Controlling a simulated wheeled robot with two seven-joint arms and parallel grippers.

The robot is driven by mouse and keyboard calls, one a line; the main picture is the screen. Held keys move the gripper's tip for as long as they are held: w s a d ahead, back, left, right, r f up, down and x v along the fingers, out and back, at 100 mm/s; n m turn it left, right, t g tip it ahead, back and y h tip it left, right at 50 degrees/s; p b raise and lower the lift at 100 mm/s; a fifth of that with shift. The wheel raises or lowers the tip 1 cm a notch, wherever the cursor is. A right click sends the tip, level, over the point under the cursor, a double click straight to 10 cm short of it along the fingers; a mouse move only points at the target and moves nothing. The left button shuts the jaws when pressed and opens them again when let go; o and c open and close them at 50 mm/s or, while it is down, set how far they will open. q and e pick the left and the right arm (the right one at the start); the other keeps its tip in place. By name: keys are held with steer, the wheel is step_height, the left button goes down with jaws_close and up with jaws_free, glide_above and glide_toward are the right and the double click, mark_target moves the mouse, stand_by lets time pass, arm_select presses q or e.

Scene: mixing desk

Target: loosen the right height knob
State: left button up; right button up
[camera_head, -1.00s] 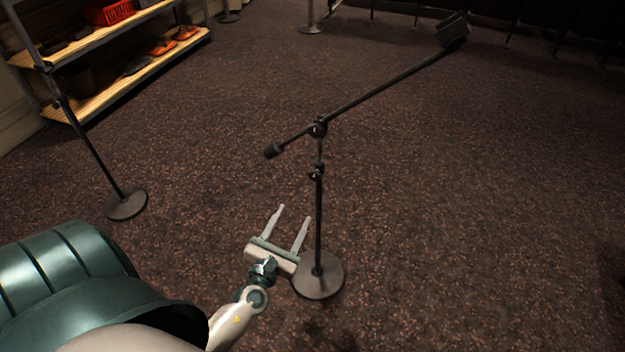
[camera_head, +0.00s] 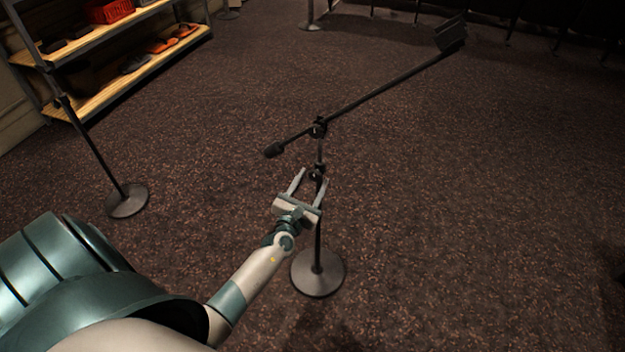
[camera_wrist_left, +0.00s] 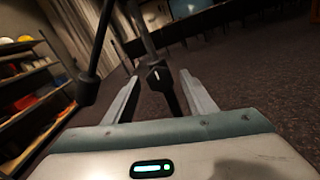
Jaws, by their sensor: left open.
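A black boom microphone stand (camera_head: 318,230) stands upright on a round base in the middle of the head view. Its height knob (camera_head: 316,174) is the dark collar partway up the pole, below the boom joint. My left gripper (camera_head: 311,175) is open, with its fingers pointing up at the collar, one to each side of it in the picture. In the left wrist view the knob (camera_wrist_left: 158,76) shows between the two open fingers (camera_wrist_left: 162,92), near their tips. I cannot tell whether either finger touches it. My right gripper is not in view.
The boom (camera_head: 385,90) slants up to the right, with a counterweight (camera_head: 273,150) at its lower left end. Another stand base (camera_head: 127,201) is at left, beside a shelf rack (camera_head: 110,85). Carpet (camera_head: 470,220) to the right is clear.

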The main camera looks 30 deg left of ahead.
arm_select(q)
steer(key=shift+w, duration=0.35)
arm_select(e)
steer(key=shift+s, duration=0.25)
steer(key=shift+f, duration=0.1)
arm_select(q)
steer(key=c, duration=1.1)
steer(key=shift+o, duration=0.3)
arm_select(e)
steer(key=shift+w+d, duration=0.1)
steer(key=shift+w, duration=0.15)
